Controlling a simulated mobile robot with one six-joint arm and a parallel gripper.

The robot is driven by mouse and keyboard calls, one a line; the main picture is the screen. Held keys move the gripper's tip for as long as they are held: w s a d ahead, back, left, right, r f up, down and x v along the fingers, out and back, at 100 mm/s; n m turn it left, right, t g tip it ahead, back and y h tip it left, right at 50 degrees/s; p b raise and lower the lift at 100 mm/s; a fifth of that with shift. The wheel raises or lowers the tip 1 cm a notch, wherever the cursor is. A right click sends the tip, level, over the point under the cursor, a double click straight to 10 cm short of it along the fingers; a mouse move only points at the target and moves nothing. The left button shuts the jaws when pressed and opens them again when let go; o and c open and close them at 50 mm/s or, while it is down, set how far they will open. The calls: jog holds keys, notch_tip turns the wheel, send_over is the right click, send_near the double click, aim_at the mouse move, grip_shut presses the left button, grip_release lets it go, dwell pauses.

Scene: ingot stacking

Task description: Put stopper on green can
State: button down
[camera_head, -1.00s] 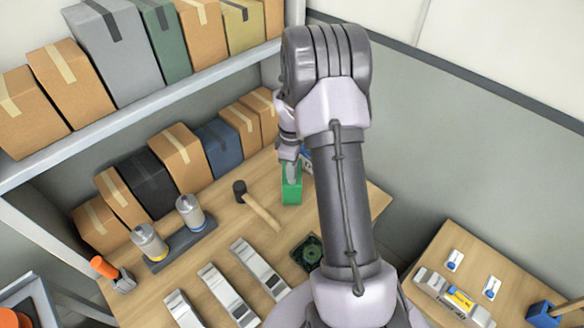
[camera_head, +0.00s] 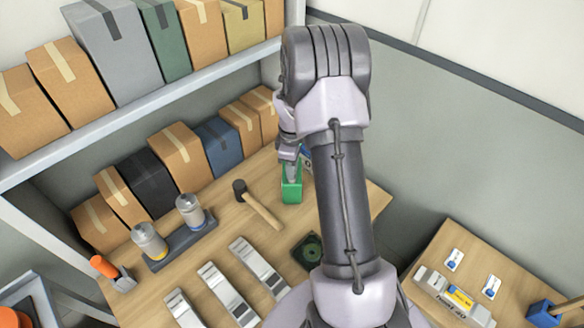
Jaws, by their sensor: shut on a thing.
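A green can (camera_head: 291,190) stands on the wooden table, left of my arm. My gripper (camera_head: 291,174) is right at the top of the can, pointing down. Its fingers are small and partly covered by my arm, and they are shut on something. I take this to be the stopper, but it is too small and hidden to make out. I cannot tell whether it touches the can.
A hammer (camera_head: 258,206) lies left of the can. Several silver ingots (camera_head: 226,293) lie at the front, beside a dark green fan-like part (camera_head: 307,251). Two grey canisters (camera_head: 149,241) stand in a holder at left. Boxes (camera_head: 176,157) line the back.

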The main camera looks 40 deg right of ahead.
jog(key=shift+f, duration=0.15)
dwell(0.4)
jog(key=c, duration=1.4)
grip_release()
jog(key=shift+o, duration=0.2)
jog(key=shift+r+p, duration=1.1)
jog(key=shift+r, duration=0.45)
jog(key=shift+o, duration=0.2)
